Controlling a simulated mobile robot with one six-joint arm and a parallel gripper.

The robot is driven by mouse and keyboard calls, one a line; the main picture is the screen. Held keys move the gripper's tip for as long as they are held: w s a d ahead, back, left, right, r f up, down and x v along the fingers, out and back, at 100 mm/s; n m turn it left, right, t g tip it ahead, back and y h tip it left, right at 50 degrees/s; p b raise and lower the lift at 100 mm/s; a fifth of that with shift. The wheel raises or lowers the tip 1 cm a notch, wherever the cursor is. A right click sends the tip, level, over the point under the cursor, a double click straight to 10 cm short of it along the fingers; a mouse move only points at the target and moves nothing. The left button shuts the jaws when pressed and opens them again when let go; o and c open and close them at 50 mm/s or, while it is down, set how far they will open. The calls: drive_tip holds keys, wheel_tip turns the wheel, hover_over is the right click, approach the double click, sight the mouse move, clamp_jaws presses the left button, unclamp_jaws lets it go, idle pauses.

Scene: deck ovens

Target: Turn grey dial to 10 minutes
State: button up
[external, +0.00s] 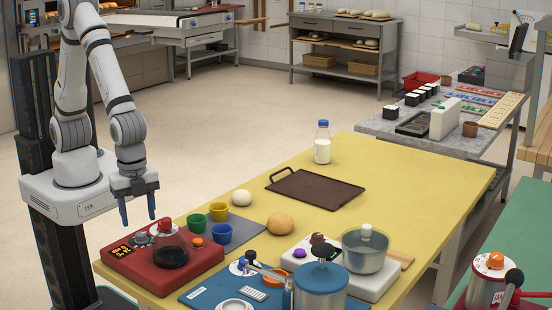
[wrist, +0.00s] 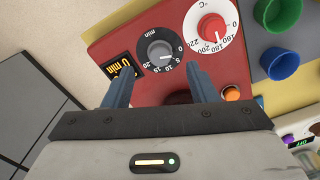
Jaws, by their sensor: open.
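The grey dial (wrist: 157,50) has a dark ring marked in minutes from 0 to 20. It sits on a red panel (wrist: 108,45), beside a black display (wrist: 122,68) with orange characters that seem to read 0 min. In the external view the grey dial (external: 141,239) is small on the red unit (external: 190,277), near the table's front left corner. My gripper (wrist: 158,74) is open and empty, its two fingers spread toward the grey dial. In the external view my gripper (external: 138,207) hangs above the red unit, pointing down, apart from the dial.
A red dial (wrist: 212,27) on a white temperature ring is right of the grey dial. An orange button (external: 197,242) and a dark glass-like vessel (external: 170,252) are on the red unit. Green (external: 196,223), yellow (external: 218,211) and blue (external: 221,234) cups stand close by.

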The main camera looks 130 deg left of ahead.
sight(141, 234)
drive_tip(key=shift+f, duration=2.35)
drive_tip(key=c, duration=1)
